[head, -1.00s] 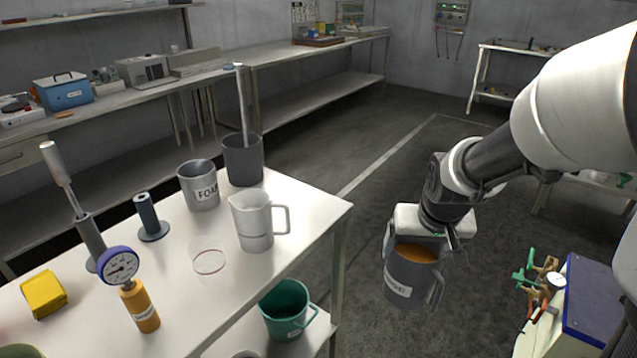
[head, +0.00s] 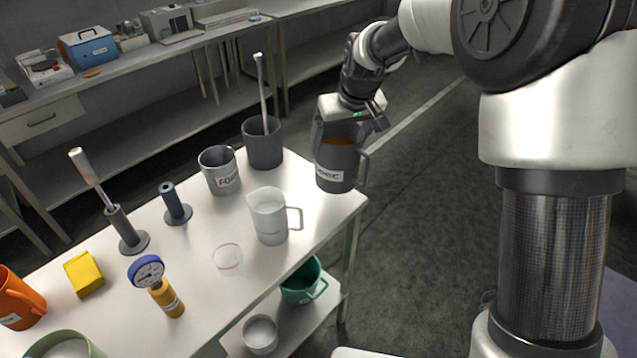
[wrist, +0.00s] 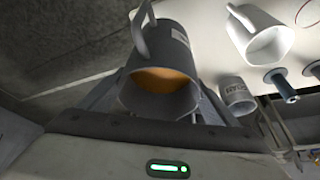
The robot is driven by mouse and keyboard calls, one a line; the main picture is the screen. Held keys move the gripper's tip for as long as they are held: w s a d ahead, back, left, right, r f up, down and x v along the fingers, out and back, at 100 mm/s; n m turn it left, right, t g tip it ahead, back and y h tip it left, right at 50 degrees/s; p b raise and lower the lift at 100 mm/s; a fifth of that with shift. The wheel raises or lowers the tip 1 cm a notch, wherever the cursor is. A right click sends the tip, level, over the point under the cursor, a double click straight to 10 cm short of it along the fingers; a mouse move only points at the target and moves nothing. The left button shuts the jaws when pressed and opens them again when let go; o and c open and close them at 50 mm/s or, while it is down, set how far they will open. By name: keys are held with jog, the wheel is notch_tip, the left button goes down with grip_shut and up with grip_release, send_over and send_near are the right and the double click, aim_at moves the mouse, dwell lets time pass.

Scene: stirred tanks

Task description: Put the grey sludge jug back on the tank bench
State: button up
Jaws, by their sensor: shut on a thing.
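The grey sludge jug (head: 337,165) is upright with orange-brown liquid inside and a white label on its side. My gripper (head: 345,122) is shut on it from above and behind, near its rim. In the head view the jug is at the far right corner of the tank bench (head: 200,300); I cannot tell whether its base touches the top. The wrist view also shows the jug (wrist: 160,58) between my fingers, its handle pointing away and the bench top beside it.
A white jug (head: 268,217) stands close to the held jug's left. The FOAM mug (head: 219,172) and a dark pot with a rod (head: 263,147) are farther left. A green bucket (head: 302,284) is on the lower shelf. The floor right of the bench is clear.

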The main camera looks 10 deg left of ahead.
aim_at(319, 162)
jog(key=a+r+n+p, duration=0.1)
jog(key=a+r, duration=0.1)
jog(key=a, duration=0.3)
jog(key=shift+w+f, duration=0.2)
jog(key=shift+f, duration=2.2)
jog(key=shift+w+f, duration=0.15)
jog(key=shift+f, duration=2.3)
jog(key=o, duration=2)
jog(key=shift+s+f, duration=0.15)
